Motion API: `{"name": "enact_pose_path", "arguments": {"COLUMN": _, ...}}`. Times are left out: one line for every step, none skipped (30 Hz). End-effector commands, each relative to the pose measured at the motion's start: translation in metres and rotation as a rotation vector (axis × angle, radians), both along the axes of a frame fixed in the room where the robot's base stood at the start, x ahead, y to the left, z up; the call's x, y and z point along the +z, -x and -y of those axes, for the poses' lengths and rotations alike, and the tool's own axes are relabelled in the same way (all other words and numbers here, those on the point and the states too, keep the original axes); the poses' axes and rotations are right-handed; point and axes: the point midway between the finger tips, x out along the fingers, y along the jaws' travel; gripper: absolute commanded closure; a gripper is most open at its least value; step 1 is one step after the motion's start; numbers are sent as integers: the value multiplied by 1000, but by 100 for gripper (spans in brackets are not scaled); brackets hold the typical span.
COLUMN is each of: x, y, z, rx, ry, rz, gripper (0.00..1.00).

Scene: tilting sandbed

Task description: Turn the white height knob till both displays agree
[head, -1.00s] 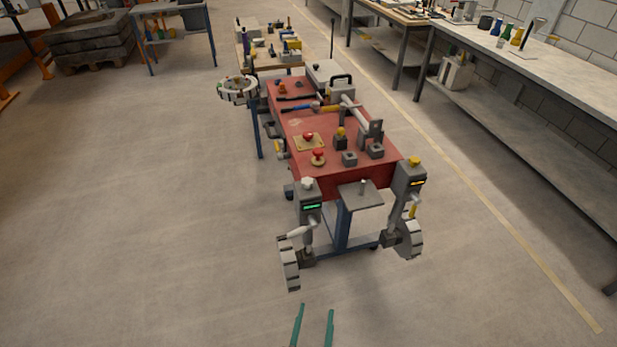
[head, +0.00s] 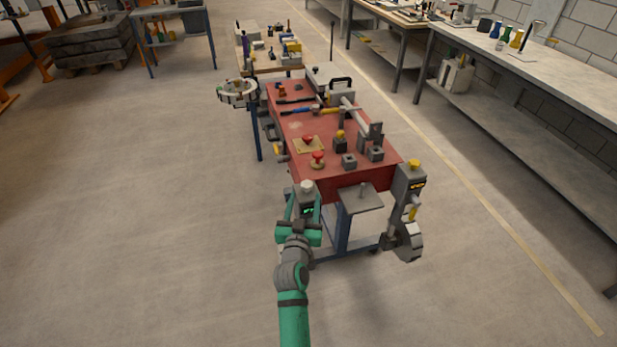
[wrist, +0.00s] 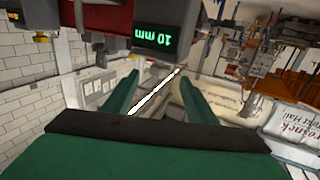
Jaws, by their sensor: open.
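The white height knob (head: 306,186) sits on top of the grey left post at the table's front corner. Below it is the green display (head: 309,211), partly covered by my gripper in the head view; the wrist view shows this display (wrist: 167,36) reading 10 mm, upside down. The right post carries an orange display (head: 417,185), its digits too small to read, under a yellow knob (head: 413,162). My gripper (head: 304,203) is open at the left post, its fingers to either side of the display housing in the head view. Contact cannot be told. The wrist view shows the parted fingers (wrist: 158,84).
The red table (head: 345,185) holds red-topped buttons (head: 318,157), grey blocks (head: 349,161) and tools. A small grey shelf (head: 361,200) juts between the posts.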

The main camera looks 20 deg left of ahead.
Motion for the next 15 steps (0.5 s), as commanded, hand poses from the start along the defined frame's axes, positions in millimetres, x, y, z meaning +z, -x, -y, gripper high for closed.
{"name": "enact_pose_path", "arguments": {"x": 1, "y": -3, "z": -1, "rx": 0, "ry": 1, "rz": 1, "gripper": 48}}
{"name": "enact_pose_path", "arguments": {"x": 2, "y": -5, "z": -2, "rx": 0, "ry": 1, "rz": 1, "gripper": 48}}
{"name": "enact_pose_path", "arguments": {"x": 2, "y": -7, "z": -2, "rx": 0, "ry": 1, "rz": 2, "gripper": 48}}
{"name": "enact_pose_path", "arguments": {"x": 2, "y": -10, "z": -3, "rx": 0, "ry": 1, "rz": 2, "gripper": 48}}
{"name": "enact_pose_path", "arguments": {"x": 2, "y": -12, "z": -3, "rx": 0, "ry": 1, "rz": 2, "gripper": 48}}
{"name": "enact_pose_path", "arguments": {"x": 2, "y": -17, "z": -4, "rx": 0, "ry": 1, "rz": 1, "gripper": 48}}
{"name": "enact_pose_path", "arguments": {"x": 2, "y": -21, "z": -5, "rx": 0, "ry": 1, "rz": 2, "gripper": 48}}
{"name": "enact_pose_path", "arguments": {"x": 3, "y": -25, "z": -6, "rx": 0, "ry": 2, "rz": 2, "gripper": 48}}
{"name": "enact_pose_path", "arguments": {"x": 3, "y": -32, "z": -7, "rx": 0, "ry": 2, "rz": 1, "gripper": 48}}
{"name": "enact_pose_path", "arguments": {"x": 3, "y": -37, "z": -8, "rx": 0, "ry": 1, "rz": 2, "gripper": 48}}
{"name": "enact_pose_path", "arguments": {"x": 2, "y": -42, "z": -9, "rx": 0, "ry": 2, "rz": 1, "gripper": 48}}
{"name": "enact_pose_path", "arguments": {"x": 3, "y": -49, "z": -10, "rx": -1, "ry": 3, "rz": 3, "gripper": 48}}
{"name": "enact_pose_path", "arguments": {"x": 2, "y": -54, "z": -11, "rx": -1, "ry": 3, "rz": 2, "gripper": 48}}
{"name": "enact_pose_path", "arguments": {"x": 3, "y": -59, "z": -12, "rx": -1, "ry": 1, "rz": 2, "gripper": 48}}
{"name": "enact_pose_path", "arguments": {"x": 3, "y": -65, "z": -14, "rx": 0, "ry": 2, "rz": 1, "gripper": 48}}
